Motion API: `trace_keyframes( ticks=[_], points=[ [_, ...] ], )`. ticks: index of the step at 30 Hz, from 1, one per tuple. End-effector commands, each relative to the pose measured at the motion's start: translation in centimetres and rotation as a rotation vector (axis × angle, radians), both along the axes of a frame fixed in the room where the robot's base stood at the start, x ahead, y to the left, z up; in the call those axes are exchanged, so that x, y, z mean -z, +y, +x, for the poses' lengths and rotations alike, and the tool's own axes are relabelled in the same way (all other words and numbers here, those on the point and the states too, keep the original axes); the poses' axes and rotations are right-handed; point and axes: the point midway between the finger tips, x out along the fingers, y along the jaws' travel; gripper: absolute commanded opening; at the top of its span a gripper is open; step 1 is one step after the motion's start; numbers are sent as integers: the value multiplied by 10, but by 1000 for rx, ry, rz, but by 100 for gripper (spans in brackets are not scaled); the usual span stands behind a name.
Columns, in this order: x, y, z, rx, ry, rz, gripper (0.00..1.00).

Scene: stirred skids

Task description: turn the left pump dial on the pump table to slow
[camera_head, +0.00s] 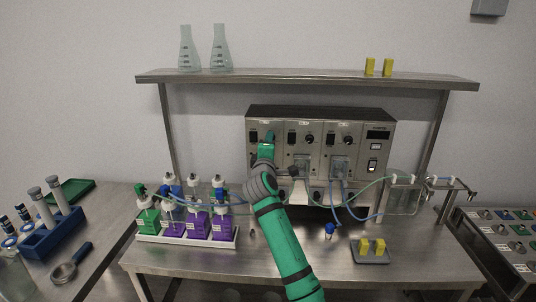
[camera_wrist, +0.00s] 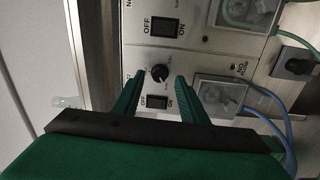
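The pump unit (camera_head: 320,113) is a grey metal box on the pump table (camera_head: 255,262), with three modules side by side. My gripper (camera_head: 267,139) is in front of its leftmost module and hides the left dial in the head view. In the wrist view the left dial (camera_wrist: 160,73) is a small black knob just beyond and between the two green fingertips of my gripper (camera_wrist: 158,80). The fingers are open, with a gap on both sides of the knob. The pointer direction and the dial's labels are too small to read.
An OFF/ON switch (camera_wrist: 157,102) is close below the dial in the wrist view, and another switch (camera_wrist: 165,28) is above it. A clear-covered pump head (camera_wrist: 218,96) with tubing is to the right. A white tray (camera_head: 187,239) of bottles stands left of my arm.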

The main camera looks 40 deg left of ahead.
Motion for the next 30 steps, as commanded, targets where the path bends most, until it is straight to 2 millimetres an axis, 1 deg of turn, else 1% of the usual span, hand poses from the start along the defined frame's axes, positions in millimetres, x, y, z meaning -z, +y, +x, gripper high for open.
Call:
trace_keyframes(
  ticks=[9,15,21,30],
  points=[
    [3,-29,-48,0,1,1,39],
    [4,-41,-68,1,1,0,39],
    [4,-45,-75,1,1,0,39],
    [4,-45,-75,1,1,0,39]
  ],
)
